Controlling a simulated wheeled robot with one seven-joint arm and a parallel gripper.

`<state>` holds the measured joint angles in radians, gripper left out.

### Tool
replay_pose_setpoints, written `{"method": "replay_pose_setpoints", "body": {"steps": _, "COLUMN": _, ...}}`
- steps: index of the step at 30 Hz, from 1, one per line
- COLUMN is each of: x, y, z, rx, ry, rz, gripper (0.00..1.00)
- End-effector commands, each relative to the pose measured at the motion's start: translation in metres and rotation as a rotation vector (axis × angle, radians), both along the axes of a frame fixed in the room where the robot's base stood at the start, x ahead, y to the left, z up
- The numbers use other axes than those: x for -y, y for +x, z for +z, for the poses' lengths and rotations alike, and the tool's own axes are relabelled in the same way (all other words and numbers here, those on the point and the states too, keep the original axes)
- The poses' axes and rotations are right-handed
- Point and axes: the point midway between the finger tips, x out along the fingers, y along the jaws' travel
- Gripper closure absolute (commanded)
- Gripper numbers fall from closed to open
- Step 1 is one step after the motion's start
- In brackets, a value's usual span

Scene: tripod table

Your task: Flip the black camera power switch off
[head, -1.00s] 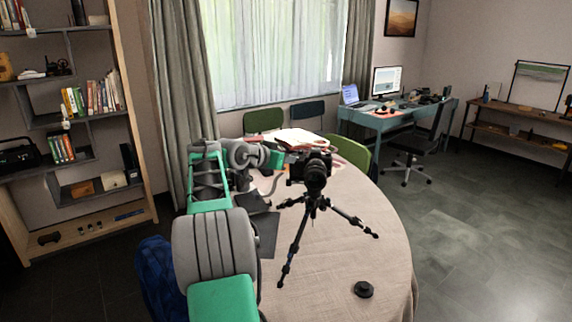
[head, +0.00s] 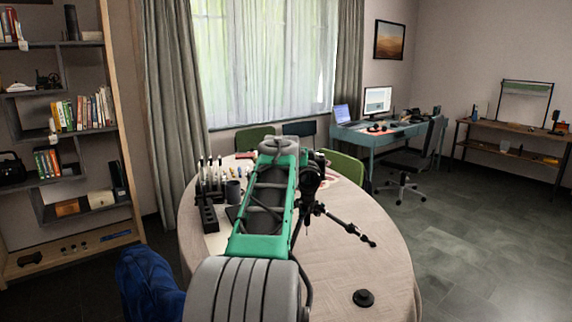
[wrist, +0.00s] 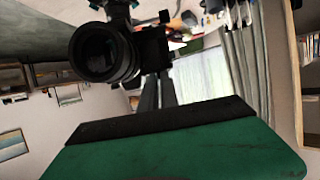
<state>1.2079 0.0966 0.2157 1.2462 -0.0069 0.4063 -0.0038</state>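The black camera (head: 311,177) stands on its tripod (head: 345,227) on the round table, partly hidden behind my outstretched arm in the head view. In the wrist view the camera (wrist: 102,52) shows at upper left, its round lens facing my wrist and the picture strongly tilted. Its power switch cannot be made out in either view.
The round table (head: 390,250) has a beige cloth. A black disc (head: 363,298) lies near its front edge. A dark rack (head: 207,212) and a mug (head: 233,191) stand left of my arm. The table's right side is mostly clear. Green chairs (head: 346,167) stand behind.

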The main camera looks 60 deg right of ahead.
Motion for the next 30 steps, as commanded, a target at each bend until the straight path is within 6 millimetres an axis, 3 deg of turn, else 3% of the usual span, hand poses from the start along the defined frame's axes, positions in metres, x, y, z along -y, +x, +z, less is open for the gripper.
{"method": "replay_pose_setpoints", "body": {"steps": 12, "x": 0.0003, "y": -0.0001, "z": 0.0012, "rx": 0.001, "ry": -0.002, "rz": 0.008, "gripper": 1.00}}
{"method": "replay_pose_setpoints", "body": {"steps": 13, "x": 0.0003, "y": -0.0001, "z": 0.0012, "rx": 0.001, "ry": -0.002, "rz": 0.008, "gripper": 0.93}}
{"method": "replay_pose_setpoints", "body": {"steps": 20, "x": 0.0003, "y": 0.0000, "z": 0.0006, "rx": 0.000, "ry": -0.001, "rz": 0.008, "gripper": 0.74}}
{"method": "replay_pose_setpoints", "body": {"steps": 30, "x": -0.0061, "y": -0.0025, "z": 0.0042, "rx": 0.001, "ry": -0.003, "rz": 0.008, "gripper": 0.73}}
